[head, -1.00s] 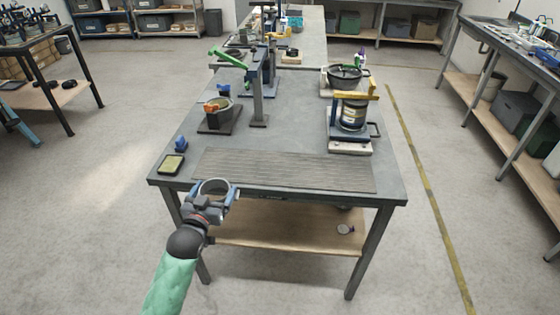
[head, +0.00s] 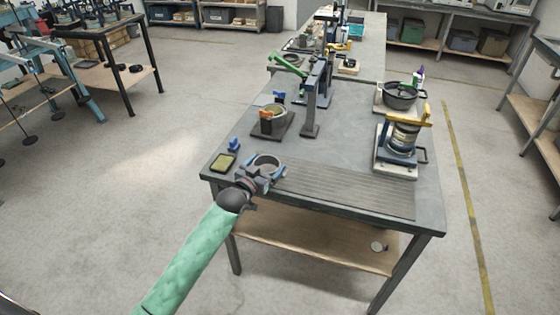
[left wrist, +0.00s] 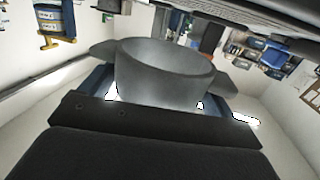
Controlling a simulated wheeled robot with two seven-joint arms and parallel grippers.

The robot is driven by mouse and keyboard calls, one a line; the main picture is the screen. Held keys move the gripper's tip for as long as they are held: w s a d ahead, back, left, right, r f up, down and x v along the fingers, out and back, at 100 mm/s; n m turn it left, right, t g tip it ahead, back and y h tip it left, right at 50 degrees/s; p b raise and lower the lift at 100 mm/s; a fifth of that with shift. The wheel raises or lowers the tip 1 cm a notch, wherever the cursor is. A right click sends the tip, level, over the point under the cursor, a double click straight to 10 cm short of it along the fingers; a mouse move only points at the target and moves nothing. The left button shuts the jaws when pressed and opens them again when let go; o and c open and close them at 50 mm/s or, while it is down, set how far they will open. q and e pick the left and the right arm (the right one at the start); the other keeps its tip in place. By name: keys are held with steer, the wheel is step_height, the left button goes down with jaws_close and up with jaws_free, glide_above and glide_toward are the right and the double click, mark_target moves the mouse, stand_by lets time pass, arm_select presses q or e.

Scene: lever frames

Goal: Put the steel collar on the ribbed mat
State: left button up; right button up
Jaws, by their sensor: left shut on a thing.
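The steel collar (head: 267,160) is a grey metal ring with short side lugs. My left gripper (head: 262,173) is shut on it, at the front left of the table. The collar fills the middle of the left wrist view (left wrist: 165,85), between the fingers. The ribbed mat (head: 350,192) is a grey grooved strip along the table's front edge, just right of the collar. It appears at the top of the left wrist view (left wrist: 265,14). The collar seems held above the table near the mat's left end; the exact gap is hard to tell. My right gripper is not in view.
A yellow-topped pad (head: 223,162) and a small blue part (head: 234,145) lie left of the collar. A pot on a dark base (head: 271,120) and a post with a green lever (head: 312,105) stand behind. A yellow-handled device (head: 403,140) stands behind the mat's right end.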

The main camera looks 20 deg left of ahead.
mark_target(273, 161)
arm_select(q)
steer(key=w, duration=0.1)
steer(key=w+f, duration=0.1)
steer(key=w+d+p, duration=0.1)
steer(key=w, duration=0.1)
steer(key=shift+f, duration=0.4)
steer(key=shift+w+d+f+p, duration=0.25)
steer(key=shift+w+f+p, duration=0.5)
steer(key=shift+w, duration=0.35)
steer(key=shift+w+f, duration=0.25)
steer(key=shift+f, duration=0.2)
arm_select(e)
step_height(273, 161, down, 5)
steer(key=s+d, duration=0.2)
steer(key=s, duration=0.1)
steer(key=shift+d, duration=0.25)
arm_select(q)
steer(key=shift+f, duration=0.1)
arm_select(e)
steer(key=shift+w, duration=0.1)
arm_select(q)
steer(key=o, duration=1.1)
steer(key=shift+f, duration=0.1)
steer(key=shift+o, duration=0.5)
steer(key=shift+r, duration=0.2)
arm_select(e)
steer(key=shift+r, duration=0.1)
